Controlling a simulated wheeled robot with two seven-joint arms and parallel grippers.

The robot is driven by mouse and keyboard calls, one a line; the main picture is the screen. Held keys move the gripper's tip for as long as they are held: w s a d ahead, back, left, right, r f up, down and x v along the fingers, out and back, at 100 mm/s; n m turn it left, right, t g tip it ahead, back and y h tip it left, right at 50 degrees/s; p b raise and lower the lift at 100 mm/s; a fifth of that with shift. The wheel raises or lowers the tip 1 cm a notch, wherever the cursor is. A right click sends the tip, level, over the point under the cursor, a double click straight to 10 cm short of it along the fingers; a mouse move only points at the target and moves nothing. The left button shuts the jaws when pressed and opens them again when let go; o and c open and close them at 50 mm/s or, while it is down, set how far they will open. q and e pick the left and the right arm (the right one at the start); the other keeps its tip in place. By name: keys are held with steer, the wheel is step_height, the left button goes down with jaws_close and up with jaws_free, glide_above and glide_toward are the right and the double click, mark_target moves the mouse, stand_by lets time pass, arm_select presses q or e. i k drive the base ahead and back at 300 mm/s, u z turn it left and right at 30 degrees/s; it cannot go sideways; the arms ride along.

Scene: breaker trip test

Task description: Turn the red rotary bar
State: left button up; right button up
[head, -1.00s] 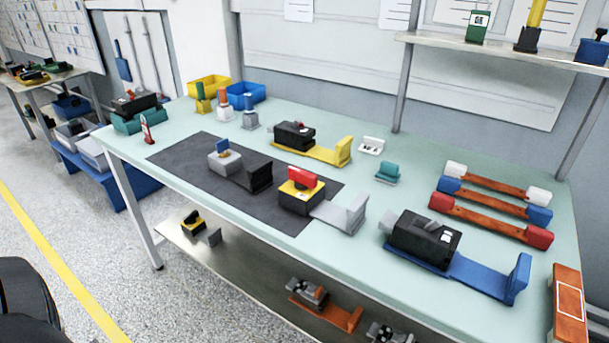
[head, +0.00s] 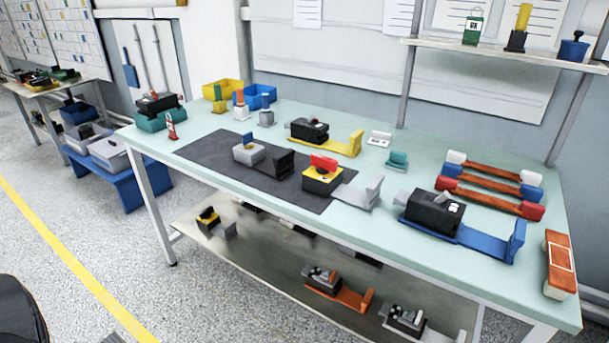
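The red rotary bar (head: 323,162) sits on top of a yellow and black switch block (head: 321,179), on the right part of the dark mat (head: 208,152). A light grey L-shaped bracket (head: 360,195) extends from the block to the right. The bar looks roughly level and lies along the block's top. Neither gripper shows in the head view, and nothing touches the bar.
A grey block with a blue bar (head: 249,151) stands left on the mat. A black breaker on a blue bracket (head: 434,211) is to the right, and one on a yellow bracket (head: 310,130) is behind. Red-brown bars (head: 492,199) lie at the right. A lower shelf (head: 250,259) holds more devices.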

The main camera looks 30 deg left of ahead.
mark_target(324, 165)
steer(key=z, duration=0.15)
steer(key=k, duration=0.55)
steer(key=u, duration=1.5)
steer(key=i, duration=0.95)
steer(key=z, duration=0.45)
steer(key=i, duration=0.9)
steer(key=z, duration=0.9)
